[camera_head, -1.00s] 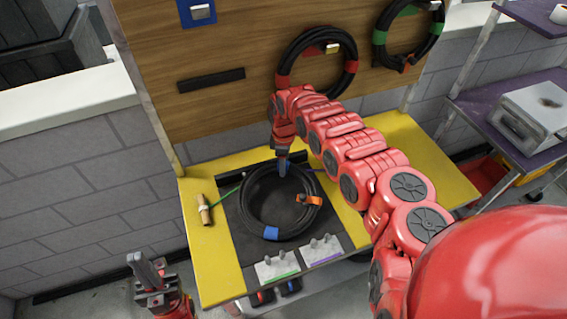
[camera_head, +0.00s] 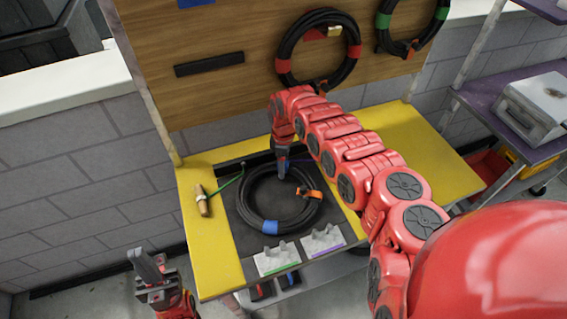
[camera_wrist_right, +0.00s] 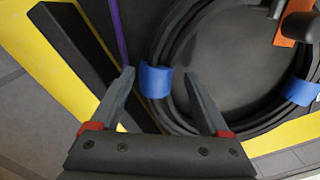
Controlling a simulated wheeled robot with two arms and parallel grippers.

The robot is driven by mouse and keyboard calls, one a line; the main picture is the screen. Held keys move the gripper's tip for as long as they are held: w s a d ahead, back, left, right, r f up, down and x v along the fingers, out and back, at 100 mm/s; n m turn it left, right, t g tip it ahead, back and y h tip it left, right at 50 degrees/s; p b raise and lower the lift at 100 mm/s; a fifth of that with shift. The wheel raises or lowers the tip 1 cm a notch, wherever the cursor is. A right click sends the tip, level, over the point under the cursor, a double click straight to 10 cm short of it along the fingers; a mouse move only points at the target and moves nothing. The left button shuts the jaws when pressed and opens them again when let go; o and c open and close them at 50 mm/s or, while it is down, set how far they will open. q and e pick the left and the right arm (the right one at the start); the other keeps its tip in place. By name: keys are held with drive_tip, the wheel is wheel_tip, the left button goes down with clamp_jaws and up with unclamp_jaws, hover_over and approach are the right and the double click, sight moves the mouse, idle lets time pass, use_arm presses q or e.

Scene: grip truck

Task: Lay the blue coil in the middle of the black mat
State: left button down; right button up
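The blue coil (camera_head: 268,228), a black cable ring with blue bands and an orange clip, lies on the black mat (camera_head: 243,240), roughly around its middle. In the right wrist view, the coil's nearest blue band (camera_wrist_right: 155,80) shows between and just beyond the fingertips of my right gripper (camera_wrist_right: 160,75), which stand apart. In the head view, my right gripper (camera_head: 282,166) is at the coil's back rim; whether it touches the coil is unclear. My left gripper (camera_head: 152,264) is open and empty, off the table's front left corner.
The yellow table (camera_head: 208,243) bears a wooden-handled tool (camera_head: 203,202) left of the mat and two pale blocks (camera_head: 277,260) along the front. A black bar (camera_wrist_right: 75,50) lies behind the mat. Red-banded (camera_head: 284,66) and green-banded (camera_head: 383,22) coils hang on the board.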

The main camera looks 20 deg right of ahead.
idle(0.3)
drive_tip(key=shift+w+d+r, duration=0.1)
drive_tip(key=shift+r, duration=0.2)
wheel_tip(320, 180, up, 17)
drive_tip(key=b, duration=0.4)
drive_tip(key=shift+f, duration=0.15)
